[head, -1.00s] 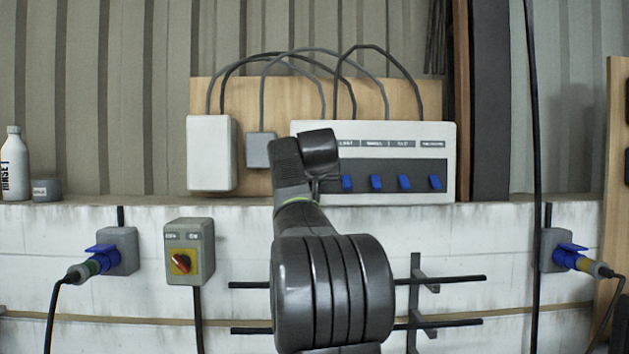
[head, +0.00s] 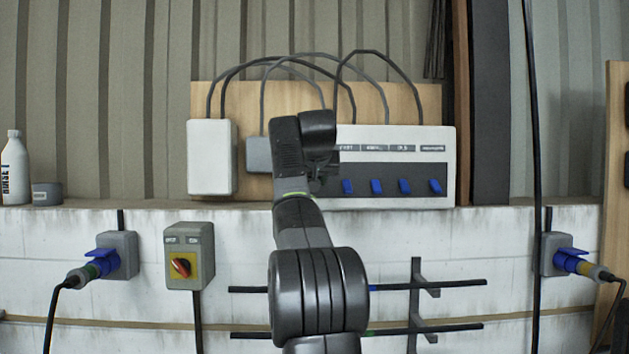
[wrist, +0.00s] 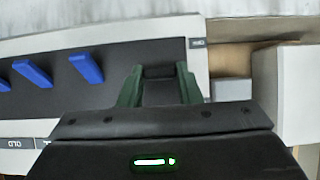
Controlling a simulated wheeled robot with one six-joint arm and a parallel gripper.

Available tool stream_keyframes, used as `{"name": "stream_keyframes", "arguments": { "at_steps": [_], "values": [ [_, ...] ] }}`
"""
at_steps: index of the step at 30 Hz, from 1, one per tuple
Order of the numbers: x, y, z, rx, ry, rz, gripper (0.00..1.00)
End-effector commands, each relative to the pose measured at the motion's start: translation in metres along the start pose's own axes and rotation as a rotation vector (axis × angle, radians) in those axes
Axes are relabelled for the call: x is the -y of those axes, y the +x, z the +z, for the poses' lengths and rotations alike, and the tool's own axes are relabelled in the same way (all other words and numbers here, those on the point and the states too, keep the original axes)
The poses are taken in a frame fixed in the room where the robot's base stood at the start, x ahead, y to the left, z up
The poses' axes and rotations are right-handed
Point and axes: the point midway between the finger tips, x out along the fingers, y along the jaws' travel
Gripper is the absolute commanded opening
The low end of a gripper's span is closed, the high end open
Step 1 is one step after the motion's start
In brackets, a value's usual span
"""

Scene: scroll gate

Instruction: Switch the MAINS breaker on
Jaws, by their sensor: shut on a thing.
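The white breaker panel (head: 450,165) hangs on a wooden board. Several blue breaker levers stand in a row on its dark strip, the rightmost one (head: 436,187) below a label. My gripper (head: 322,183) is at the panel's left end and hides that part in the head view. In the wrist view my gripper (wrist: 159,88) has its green fingers at the panel's dark strip, beside the blue levers (wrist: 86,68). It is shut on a breaker lever, itself mostly hidden between the fingers. A small label (wrist: 198,43) lies near it, too blurred to read.
A white box (head: 210,157) and a small grey box (head: 258,154) sit left of the panel, with cables looping above. Below are a red-yellow rotary switch (head: 181,267), plugged sockets (head: 118,255) and black rods (head: 440,284). A bottle (head: 14,170) stands on the ledge.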

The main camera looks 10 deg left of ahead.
Motion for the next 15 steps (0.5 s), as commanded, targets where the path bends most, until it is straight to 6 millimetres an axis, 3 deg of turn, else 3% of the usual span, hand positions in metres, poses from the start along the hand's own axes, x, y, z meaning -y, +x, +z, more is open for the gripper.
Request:
{"name": "stream_keyframes", "arguments": {
  "at_steps": [7, 8, 10, 15],
  "values": [
    [0.0, 0.0005, 0.0004, 0.001, 0.0, 0.0, 0.08],
    [0.0, 0.0005, 0.0004, 0.001, 0.0, 0.0, 0.37],
    [0.0, 0.0005, 0.0004, 0.001, 0.0, 0.0, 0.5],
    [0.0, 0.0004, 0.0003, 0.0, 0.0, 0.0, 0.53]
  ]
}}
